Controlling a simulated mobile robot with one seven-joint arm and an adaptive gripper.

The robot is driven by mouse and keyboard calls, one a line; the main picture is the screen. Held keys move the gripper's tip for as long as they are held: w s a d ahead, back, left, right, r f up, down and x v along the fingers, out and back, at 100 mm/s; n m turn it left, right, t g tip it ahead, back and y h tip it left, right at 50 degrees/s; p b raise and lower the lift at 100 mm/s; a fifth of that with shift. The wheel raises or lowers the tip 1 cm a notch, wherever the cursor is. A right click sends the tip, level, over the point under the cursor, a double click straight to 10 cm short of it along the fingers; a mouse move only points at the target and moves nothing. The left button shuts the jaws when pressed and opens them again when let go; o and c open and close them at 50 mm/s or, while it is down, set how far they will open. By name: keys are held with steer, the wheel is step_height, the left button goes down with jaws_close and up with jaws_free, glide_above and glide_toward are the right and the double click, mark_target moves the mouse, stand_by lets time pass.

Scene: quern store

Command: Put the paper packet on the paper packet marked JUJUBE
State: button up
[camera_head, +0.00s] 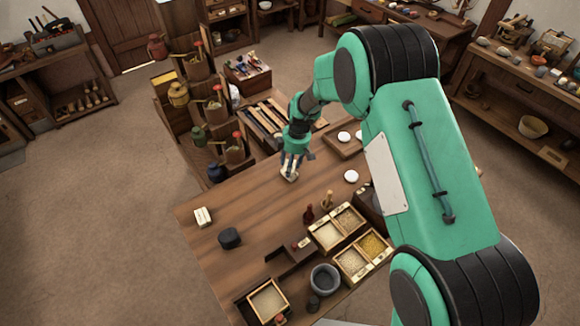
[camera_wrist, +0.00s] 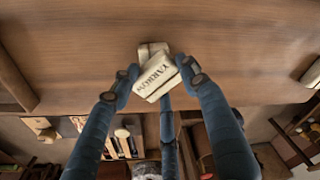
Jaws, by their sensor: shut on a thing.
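My gripper (camera_head: 290,168) is low over the wooden table, near its far edge. In the wrist view my gripper (camera_wrist: 158,78) has its dark blue fingers closed around a cream paper packet (camera_wrist: 157,84) lettered YARROW, which sits slightly turned. A second pale packet (camera_wrist: 147,49) shows partly behind and below it; its lettering is hidden, so I cannot read JUJUBE there. I cannot tell whether the two packets touch. In the head view the packets at the fingertips are small and merge together. Another pale packet (camera_head: 203,217) lies apart on the left of the table; its label is unreadable.
A dark round pot (camera_head: 229,238) stands near the left packet. A white disc (camera_head: 351,176) and a wooden tray (camera_head: 343,146) lie right of my gripper. Boxes of grain (camera_head: 327,236) and a grey mortar (camera_head: 325,278) fill the near side. The table's middle is clear.

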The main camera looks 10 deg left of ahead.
mark_target(294, 167)
steer(key=shift+f, duration=0.25)
steer(key=o, duration=1.1)
steer(key=shift+f, duration=0.1)
steer(key=shift+c, duration=0.2)
step_height(294, 167, up, 12)
steer(key=d+p, duration=0.1)
steer(key=p, duration=0.1)
steer(key=shift+d, duration=0.35)
